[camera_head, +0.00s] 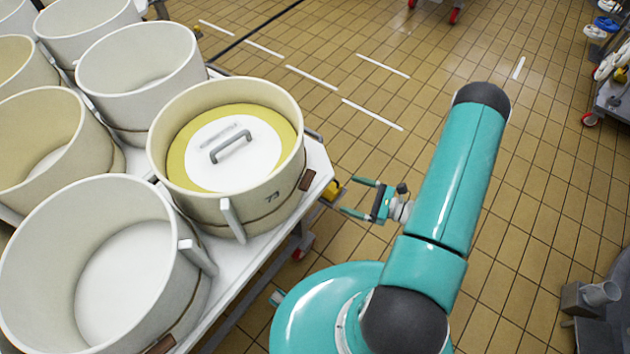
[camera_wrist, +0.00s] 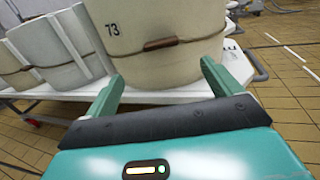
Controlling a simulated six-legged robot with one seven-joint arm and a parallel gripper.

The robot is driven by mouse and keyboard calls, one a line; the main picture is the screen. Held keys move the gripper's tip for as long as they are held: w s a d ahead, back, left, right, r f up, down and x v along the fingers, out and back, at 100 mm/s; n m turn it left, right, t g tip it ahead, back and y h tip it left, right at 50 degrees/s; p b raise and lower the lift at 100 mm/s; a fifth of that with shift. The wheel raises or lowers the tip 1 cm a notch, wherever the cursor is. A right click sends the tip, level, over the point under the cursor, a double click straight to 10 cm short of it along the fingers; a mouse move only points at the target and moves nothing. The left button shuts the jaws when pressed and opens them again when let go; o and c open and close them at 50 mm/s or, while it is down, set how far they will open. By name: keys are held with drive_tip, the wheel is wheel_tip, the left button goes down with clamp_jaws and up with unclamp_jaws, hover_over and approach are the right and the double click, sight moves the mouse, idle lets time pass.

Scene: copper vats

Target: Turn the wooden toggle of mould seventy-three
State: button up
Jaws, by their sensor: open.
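Mould seventy-three (camera_head: 245,208) is a cream round mould with "73" on its wall, holding a yellow mass under a white lid with a grey handle. It stands at the right edge of the white table. Its wooden toggle (camera_head: 307,180) is a small brown block on a band around the wall. In the wrist view the mould (camera_wrist: 150,70) stands ahead, and the toggle (camera_wrist: 160,44) lies roughly level across it. My gripper (camera_head: 352,197) is open and empty, to the right of the mould and apart from it. In the wrist view its fingers (camera_wrist: 160,85) spread below the toggle.
Several empty cream moulds crowd the table, one (camera_head: 115,270) in front and another (camera_head: 140,75) behind. The white table (camera_head: 318,165) has a rail at its edge. Tiled floor (camera_head: 400,110) lies open beyond. A grey trolley (camera_head: 612,98) stands at the right.

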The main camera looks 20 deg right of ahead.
sight(312, 181)
drive_tip(key=x, duration=1.2)
drive_tip(key=shift+w+a+f, duration=0.1)
drive_tip(key=shift+w+a, duration=0.1)
drive_tip(key=shift+w, duration=0.05)
drive_tip(key=c, duration=1)
